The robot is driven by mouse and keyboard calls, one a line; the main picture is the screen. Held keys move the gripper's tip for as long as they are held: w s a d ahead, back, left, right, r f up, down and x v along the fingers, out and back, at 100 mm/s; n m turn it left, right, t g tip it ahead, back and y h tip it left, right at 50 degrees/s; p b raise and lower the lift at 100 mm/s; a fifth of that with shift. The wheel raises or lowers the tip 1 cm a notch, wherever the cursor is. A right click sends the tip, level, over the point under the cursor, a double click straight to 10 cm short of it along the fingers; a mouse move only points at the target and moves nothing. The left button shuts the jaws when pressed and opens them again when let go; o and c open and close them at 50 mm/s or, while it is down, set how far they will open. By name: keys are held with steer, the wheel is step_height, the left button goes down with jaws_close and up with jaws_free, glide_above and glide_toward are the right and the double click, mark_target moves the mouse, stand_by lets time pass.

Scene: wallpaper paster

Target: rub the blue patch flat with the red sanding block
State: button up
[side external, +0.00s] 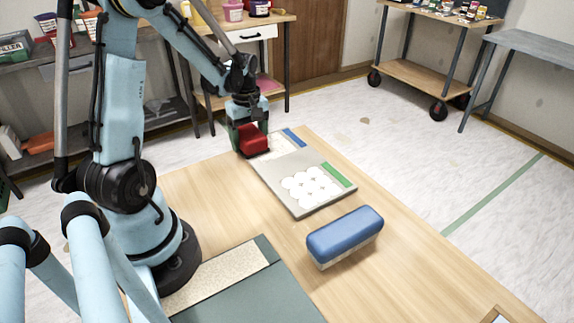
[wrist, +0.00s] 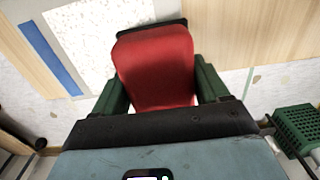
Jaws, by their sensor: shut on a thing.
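The red sanding block (side external: 254,139) is held between the green fingers of my gripper (side external: 250,130), at the far left end of the grey board (side external: 273,172). In the wrist view the block (wrist: 155,62) fills the space between both fingers of my gripper (wrist: 160,92). A pale speckled patch (side external: 279,143) lies beside a blue strip (side external: 295,138) at the board's far end. In the wrist view the patch (wrist: 85,35) is partly covered by the block, and the blue strip (wrist: 52,62) is left of it. I cannot tell whether the block touches the patch.
A patch of white discs (side external: 311,188) with a green strip (side external: 339,174) lies on the board's near half. A blue-topped block (side external: 345,234) stands on the wooden table (side external: 420,270). A dark green mat (side external: 250,298) lies in front.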

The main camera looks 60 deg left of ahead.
mark_target(292, 132)
steer(key=w, duration=1.3)
steer(key=shift+w+r, duration=0.1)
steer(key=shift+r, duration=0.05)
step_height(292, 132, up, 8)
steer(key=shift+r, duration=0.1)
